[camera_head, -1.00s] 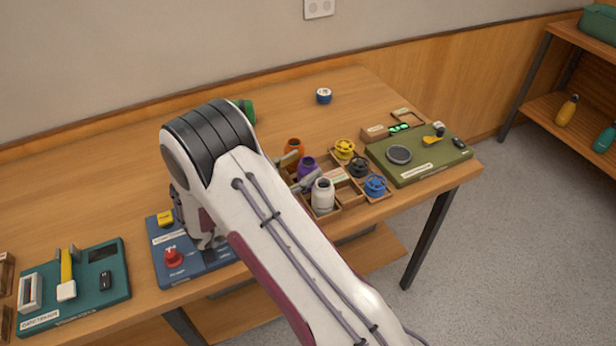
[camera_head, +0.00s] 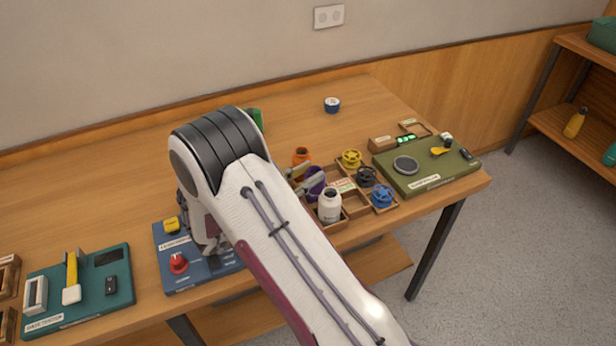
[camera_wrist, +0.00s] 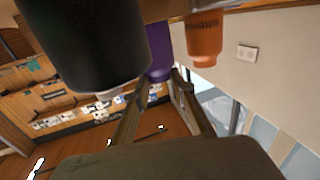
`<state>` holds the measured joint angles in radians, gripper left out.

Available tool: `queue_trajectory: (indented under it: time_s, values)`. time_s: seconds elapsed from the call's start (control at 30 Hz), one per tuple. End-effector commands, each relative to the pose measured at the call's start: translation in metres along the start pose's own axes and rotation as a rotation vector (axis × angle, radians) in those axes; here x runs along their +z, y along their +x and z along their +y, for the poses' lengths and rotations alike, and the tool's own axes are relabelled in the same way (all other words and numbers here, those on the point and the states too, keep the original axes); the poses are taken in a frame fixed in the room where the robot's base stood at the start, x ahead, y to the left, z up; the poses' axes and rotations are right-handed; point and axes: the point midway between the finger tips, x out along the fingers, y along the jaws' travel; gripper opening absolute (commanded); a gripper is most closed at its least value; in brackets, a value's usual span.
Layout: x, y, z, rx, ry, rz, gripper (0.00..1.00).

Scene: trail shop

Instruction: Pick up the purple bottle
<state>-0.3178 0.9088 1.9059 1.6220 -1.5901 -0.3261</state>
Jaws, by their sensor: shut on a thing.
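The purple bottle (camera_head: 317,188) stands in the wooden divided tray (camera_head: 343,225), between the orange bottle (camera_head: 301,158) and the white bottle (camera_head: 329,206). My gripper (camera_head: 311,176) reaches in from the left and is shut on the purple bottle, which looks upright and still low in the tray. Its fingers cover part of the bottle. In the wrist view the purple bottle (camera_wrist: 159,66) shows at the fingertips (camera_wrist: 172,80). A large dark-looking bottle fills the upper left there, and the orange bottle (camera_wrist: 204,40) is on the right.
Yellow, dark and blue spoked items (camera_head: 381,196) sit in the tray's right side. An olive panel (camera_head: 428,167) lies to the right, a blue panel (camera_head: 190,268) and a teal panel (camera_head: 85,285) to the left. The back middle is clear.

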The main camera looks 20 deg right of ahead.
Motion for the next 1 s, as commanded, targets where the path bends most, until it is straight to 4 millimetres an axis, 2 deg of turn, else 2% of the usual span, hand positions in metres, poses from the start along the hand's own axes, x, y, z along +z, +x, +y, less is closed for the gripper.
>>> queue_trajectory:
  time_s: [0.17, 0.7, 1.0]
  values:
    - [-0.011, 0.0, 0.001, 0.001, -0.001, -0.006, 0.0]
    - [-0.077, 0.0, 0.0, 0.001, 0.002, -0.002, 0.0]
    - [-0.093, 0.0, 0.0, 0.001, 0.001, -0.001, 0.0]
